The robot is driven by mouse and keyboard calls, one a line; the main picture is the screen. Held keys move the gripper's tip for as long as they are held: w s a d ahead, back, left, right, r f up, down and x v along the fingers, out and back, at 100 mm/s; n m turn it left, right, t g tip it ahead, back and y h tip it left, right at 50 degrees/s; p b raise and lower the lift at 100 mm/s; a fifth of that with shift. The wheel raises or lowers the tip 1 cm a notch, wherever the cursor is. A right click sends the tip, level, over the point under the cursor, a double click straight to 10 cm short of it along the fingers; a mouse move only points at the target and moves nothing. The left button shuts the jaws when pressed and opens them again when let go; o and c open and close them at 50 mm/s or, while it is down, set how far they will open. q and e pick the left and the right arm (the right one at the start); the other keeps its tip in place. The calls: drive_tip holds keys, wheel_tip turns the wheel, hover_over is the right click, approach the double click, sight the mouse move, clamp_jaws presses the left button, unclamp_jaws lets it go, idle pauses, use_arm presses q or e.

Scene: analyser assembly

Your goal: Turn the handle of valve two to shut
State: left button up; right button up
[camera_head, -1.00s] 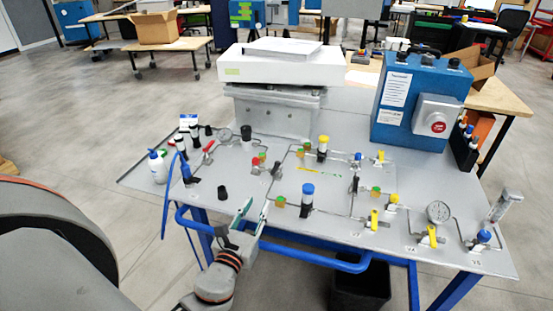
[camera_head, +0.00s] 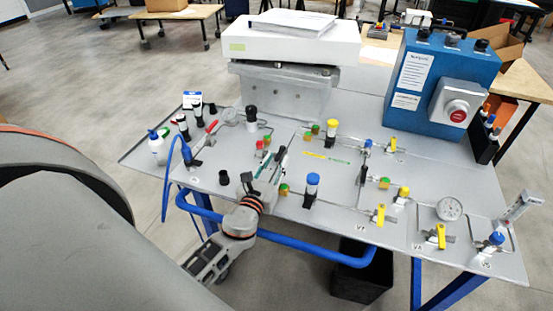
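The panel's valve labels are too small to read with certainty, so I cannot tell for sure which is valve two. A black-handled valve (camera_head: 282,153) stands left of centre, partly covered by my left gripper. My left gripper (camera_head: 270,161) is over the panel close to it, with green and pale fingers spread apart. I cannot tell whether a finger touches the handle. A red-handled valve (camera_head: 211,127) lies further left, and another black handle (camera_head: 362,174) is right of centre. My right gripper is not in view.
Yellow-handled valves (camera_head: 380,213) line the right side near a pressure gauge (camera_head: 449,209). A blue-capped cylinder (camera_head: 312,186) stands just right of my gripper. A blue box with a red button (camera_head: 457,114) and a white instrument (camera_head: 290,42) stand behind.

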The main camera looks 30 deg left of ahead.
use_arm(q)
drive_tip(key=shift+w+a, duration=0.1)
drive_tip(key=shift+w, duration=0.3)
clamp_jaws()
drive_tip(key=shift+y, duration=0.3)
drive_tip(key=shift+w+d+n+g+y+b, duration=0.1)
drive_tip(key=shift+d+n+g+y+b, duration=0.25)
drive_tip(key=shift+n+y, duration=0.4)
drive_tip(key=shift+w+d+n+g+y+b, duration=0.1)
drive_tip(key=shift+d+n+g+y+b, duration=0.1)
drive_tip(key=shift+n+g+y+b, duration=0.3)
drive_tip(key=shift+w+d+n+g+y+p, duration=0.15)
drive_tip(key=shift+n+y, duration=0.1)
drive_tip(key=shift+y, duration=0.4)
drive_tip(key=shift+s, duration=0.1)
